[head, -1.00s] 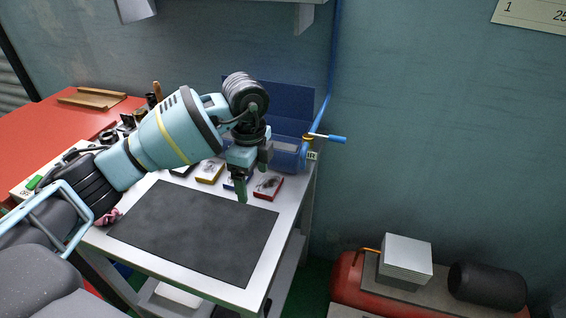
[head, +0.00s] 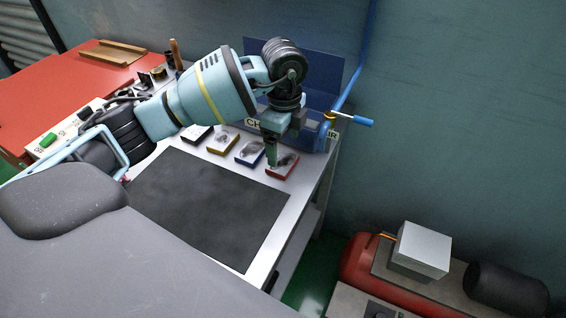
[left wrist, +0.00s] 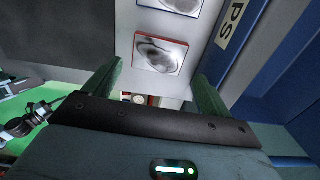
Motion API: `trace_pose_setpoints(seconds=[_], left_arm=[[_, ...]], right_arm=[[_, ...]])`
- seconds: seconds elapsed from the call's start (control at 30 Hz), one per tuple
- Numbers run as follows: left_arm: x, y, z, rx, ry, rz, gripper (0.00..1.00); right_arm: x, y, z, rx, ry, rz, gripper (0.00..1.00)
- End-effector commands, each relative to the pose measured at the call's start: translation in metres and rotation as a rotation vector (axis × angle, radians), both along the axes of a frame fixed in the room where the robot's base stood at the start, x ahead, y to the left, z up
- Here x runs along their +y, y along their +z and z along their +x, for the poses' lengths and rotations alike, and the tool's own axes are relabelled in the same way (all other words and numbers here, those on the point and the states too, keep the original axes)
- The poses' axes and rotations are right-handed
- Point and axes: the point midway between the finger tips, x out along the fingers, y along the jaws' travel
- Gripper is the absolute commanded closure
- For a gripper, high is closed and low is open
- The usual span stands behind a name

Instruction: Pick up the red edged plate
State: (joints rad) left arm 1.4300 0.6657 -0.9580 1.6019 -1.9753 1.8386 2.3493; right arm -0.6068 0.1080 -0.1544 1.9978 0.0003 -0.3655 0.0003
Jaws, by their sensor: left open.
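The red edged plate (head: 282,167) is a small flat plate with a grey picture-like face, lying on the white cart top at the right end of a row of similar plates. It also shows in the left wrist view (left wrist: 160,55), beyond and between the fingers. My left gripper (head: 272,158) is open and empty, pointing down over the plate's left part, and hides some of it. Its two green fingers (left wrist: 152,85) show apart in the left wrist view. Whether they touch the plate cannot be told. My right gripper is not in view.
Blue (head: 250,153), yellow (head: 222,142) and dark edged (head: 196,133) plates lie to the left. A black mat (head: 210,205) covers the cart's front.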

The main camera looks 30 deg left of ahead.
Motion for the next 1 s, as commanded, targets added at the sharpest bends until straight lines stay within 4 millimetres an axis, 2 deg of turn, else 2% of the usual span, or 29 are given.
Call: trace_pose_setpoints(seconds=[0.13,0.4,0.73,1.0], left_arm=[[0.001,-0.010,-0.001,0.001,0.001,0.000,0.16],[0.001,-0.046,-0.003,0.001,0.001,0.000,0.16],[0.001,-0.051,-0.002,-0.002,0.000,-0.001,0.16],[0.001,-0.050,-0.002,-0.002,0.000,-0.001,0.52]], right_arm=[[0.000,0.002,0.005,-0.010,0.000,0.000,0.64],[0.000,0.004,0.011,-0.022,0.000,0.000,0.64],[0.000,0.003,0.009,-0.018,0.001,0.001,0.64],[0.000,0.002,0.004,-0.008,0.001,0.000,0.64]])
